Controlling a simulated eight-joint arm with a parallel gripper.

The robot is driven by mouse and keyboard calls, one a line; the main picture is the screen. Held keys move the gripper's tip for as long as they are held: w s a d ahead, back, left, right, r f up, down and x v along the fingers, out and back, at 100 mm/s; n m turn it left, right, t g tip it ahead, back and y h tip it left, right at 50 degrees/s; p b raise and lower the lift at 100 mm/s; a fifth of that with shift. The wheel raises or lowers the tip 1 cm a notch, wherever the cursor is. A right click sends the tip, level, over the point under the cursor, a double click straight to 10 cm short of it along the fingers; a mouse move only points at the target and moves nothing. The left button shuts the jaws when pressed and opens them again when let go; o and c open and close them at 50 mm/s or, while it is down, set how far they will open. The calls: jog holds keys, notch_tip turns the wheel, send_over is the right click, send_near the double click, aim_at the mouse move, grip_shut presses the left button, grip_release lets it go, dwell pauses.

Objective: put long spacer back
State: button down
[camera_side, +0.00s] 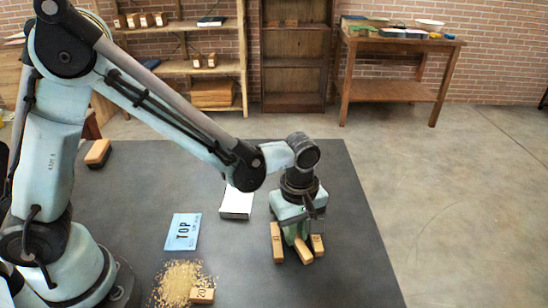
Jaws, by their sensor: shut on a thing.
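My gripper (296,236) is low over the dark mat, pointing down among several light wooden blocks. It appears shut on the middle block (304,252), which lies at an angle; the contact is small and partly hidden. A longer upright-looking block (277,243) is just left of the gripper, and another block (317,245) is just right of it, partly covered. I cannot tell from their looks which block is the long spacer. Whether the middle block touches the mat or its neighbour is not clear.
A numbered block (202,296) lies by a sawdust pile (176,280). A wood-topped block (97,152) is at far left. The mat's right side (358,235) is clear.

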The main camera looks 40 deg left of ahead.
jog(key=shift+f, duration=0.15)
jog(key=c, duration=1.4)
grip_release()
jog(key=shift+o, duration=0.2)
notch_tip(320, 180, up, 12)
jog(key=s+a+r+m+t, duration=0.1)
jog(key=s+a+m+t, duration=0.2)
jog(key=a+m, duration=0.3)
jog(key=s+a+m+t, duration=0.3)
jog(key=a+m+t, duration=0.1)
jog(key=a+m, duration=0.3)
jog(key=shift+s+a+r, duration=0.35)
jog(key=shift+a, duration=0.85)
